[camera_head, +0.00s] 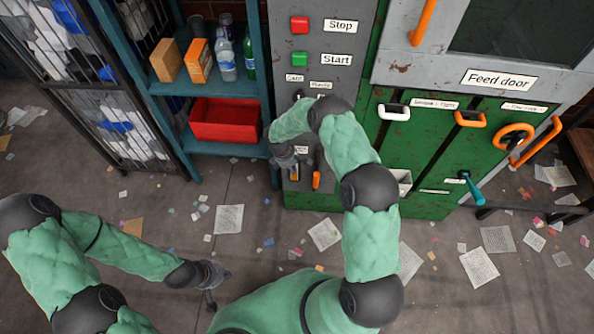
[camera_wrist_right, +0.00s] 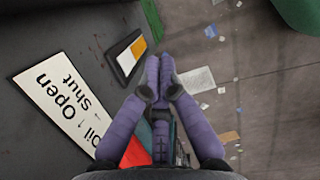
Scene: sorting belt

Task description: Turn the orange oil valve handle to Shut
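The orange oil valve handle (camera_head: 316,180) is low on the grey panel in the head view. In the right wrist view an orange and white piece (camera_wrist_right: 137,47) sits on a dark plate, near a white label (camera_wrist_right: 66,103) reading "oil", "Open" and "Shut". My right gripper (camera_head: 284,162) is in front of the panel, left of the orange handle. In the right wrist view its purple fingers (camera_wrist_right: 159,62) are together, with nothing seen between them, just right of the dark plate and apart from it in the picture. My left gripper (camera_head: 213,288) hangs over the floor; its finger opening is unclear.
Stop (camera_head: 300,24) and Start (camera_head: 300,57) buttons are higher on the panel. A teal shelf (camera_head: 178,88) with a red bin (camera_head: 224,120) stands left. A green cabinet (camera_head: 440,165) with several handles stands right. Scattered paper covers the open floor.

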